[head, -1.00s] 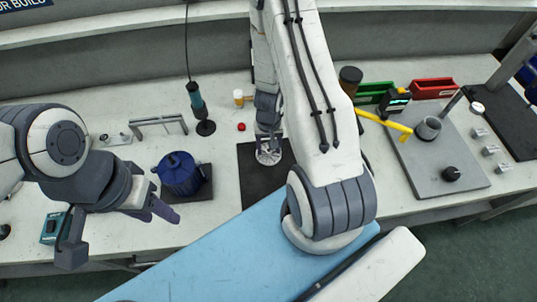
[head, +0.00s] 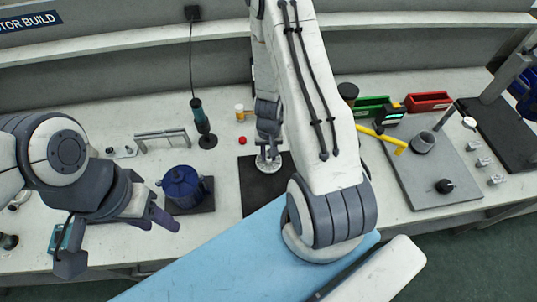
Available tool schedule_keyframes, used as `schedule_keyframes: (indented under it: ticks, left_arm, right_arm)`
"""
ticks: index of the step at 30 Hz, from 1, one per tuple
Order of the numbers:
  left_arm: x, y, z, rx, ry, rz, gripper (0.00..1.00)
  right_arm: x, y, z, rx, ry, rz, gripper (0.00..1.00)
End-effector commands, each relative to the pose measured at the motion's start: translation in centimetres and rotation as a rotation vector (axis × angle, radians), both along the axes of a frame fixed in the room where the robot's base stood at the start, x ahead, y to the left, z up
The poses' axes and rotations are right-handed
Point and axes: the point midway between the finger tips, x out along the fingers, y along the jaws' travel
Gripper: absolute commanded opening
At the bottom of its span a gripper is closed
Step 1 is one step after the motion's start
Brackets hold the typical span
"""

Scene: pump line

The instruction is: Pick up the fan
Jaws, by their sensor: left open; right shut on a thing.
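The fan (head: 268,163) is a small pale, round, bladed part. It shows over the back part of a black mat (head: 262,192) in the middle of the bench. My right gripper (head: 268,152) points down from above and is shut on the fan. The gripper and arm hide part of the fan, and I cannot tell how far it is above the mat. My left gripper (head: 118,241) is open and empty at the front left, in front of the blue motor.
A blue motor (head: 182,187) stands on a dark pad left of the mat. Behind are a hanging screwdriver (head: 201,116), a red button (head: 242,141) and a grey metal bracket (head: 162,137). Right are green (head: 373,106) and red (head: 428,101) bins and a grey plate (head: 423,184) with fixtures.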

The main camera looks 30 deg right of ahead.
Motion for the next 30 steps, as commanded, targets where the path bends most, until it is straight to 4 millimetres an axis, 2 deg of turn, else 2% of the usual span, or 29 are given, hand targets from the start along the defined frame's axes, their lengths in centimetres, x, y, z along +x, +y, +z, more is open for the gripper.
schedule_keyframes:
  ticks: [1, 3, 9, 17, 18, 21, 30]
  left_arm:
    - [0.0, 0.0, 0.4, -0.001, -0.001, 0.0, 0.5]
    - [0.0, 0.0, -0.9, -0.001, -0.001, 0.0, 0.5]
    - [0.0, 0.0, -1.8, 0.001, 0.001, -0.001, 0.5]
    - [0.0, 0.0, -1.6, 0.0, 0.0, -0.001, 0.5]
    - [0.0, 0.0, -0.4, 0.001, 0.001, -0.001, 0.5]
    - [0.0, 0.0, 1.0, -0.001, -0.001, -0.002, 0.5]
    - [0.0, 0.0, 4.1, 0.0, 0.0, -0.004, 0.5]
  right_arm:
    - [-0.3, -0.2, 0.8, -0.001, -0.001, -0.003, 0.0]
    - [-1.4, -0.6, 0.9, -0.001, -0.003, -0.004, 0.0]
    - [-4.8, -1.9, 3.2, -0.002, -0.003, -0.005, 0.0]
    - [-9.1, -3.4, 6.1, -0.001, -0.002, -0.007, 0.0]
    - [-9.2, -3.5, 6.6, -0.004, 0.008, -0.001, 0.0]
    - [-9.7, -3.9, 6.9, -0.01, 0.016, 0.0, 0.0]
    - [-10.7, -4.2, 7.5, -0.009, 0.011, 0.001, 0.0]
